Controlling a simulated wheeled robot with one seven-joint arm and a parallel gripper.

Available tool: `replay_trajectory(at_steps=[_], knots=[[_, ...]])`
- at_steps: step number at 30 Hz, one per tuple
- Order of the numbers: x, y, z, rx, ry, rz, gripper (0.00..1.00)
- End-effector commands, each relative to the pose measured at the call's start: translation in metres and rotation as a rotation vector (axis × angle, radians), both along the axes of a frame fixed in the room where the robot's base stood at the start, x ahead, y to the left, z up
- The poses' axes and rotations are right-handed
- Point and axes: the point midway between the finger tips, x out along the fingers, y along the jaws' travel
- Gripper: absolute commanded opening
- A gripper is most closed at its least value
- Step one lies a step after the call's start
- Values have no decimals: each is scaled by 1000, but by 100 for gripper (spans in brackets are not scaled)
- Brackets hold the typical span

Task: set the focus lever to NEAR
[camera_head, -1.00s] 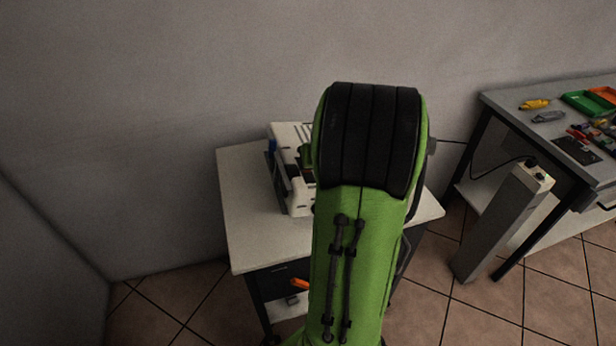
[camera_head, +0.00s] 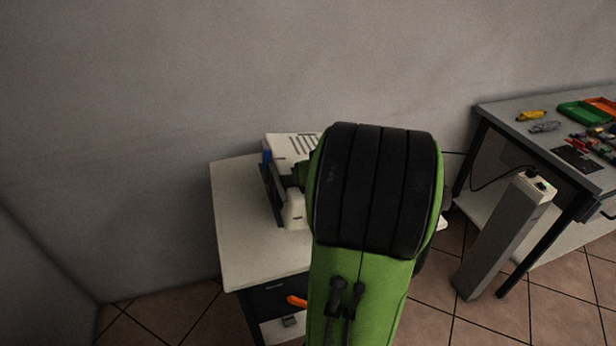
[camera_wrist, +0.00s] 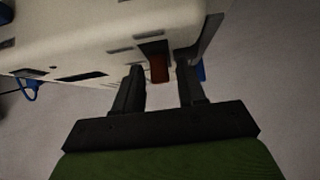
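The white device (camera_head: 292,146) stands on the small white-topped table, partly hidden behind my green arm in the head view. In the wrist view its pale housing (camera_wrist: 90,40) fills the upper left. A short red-brown tab (camera_wrist: 159,68), possibly the focus lever, sticks out of a dark slot in the housing. My gripper (camera_wrist: 160,84) is open, with one dark finger on each side of the tab. I cannot tell whether either finger touches it. No NEAR marking is legible.
The small table's top (camera_head: 236,215) is clear at the left. A workbench (camera_head: 497,112) with a green tray (camera_head: 582,112) and several tools stands at the right. A grey pillar (camera_head: 497,240) with a cable stands before it. A blue part (camera_wrist: 29,88) hangs off the housing's left.

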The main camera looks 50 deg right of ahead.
Motion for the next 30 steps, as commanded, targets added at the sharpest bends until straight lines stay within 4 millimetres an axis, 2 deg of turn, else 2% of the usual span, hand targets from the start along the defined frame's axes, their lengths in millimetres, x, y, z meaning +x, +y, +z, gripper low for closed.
replay_trajectory(at_steps=[11, 14, 24, 30], knots=[[-4, 1, 5, -2, 0, -2, 47], [-16, 6, 19, -2, -3, -3, 47], [-80, 32, 86, -4, -3, -3, 47], [-103, 42, 107, -1, 0, -1, 47]])
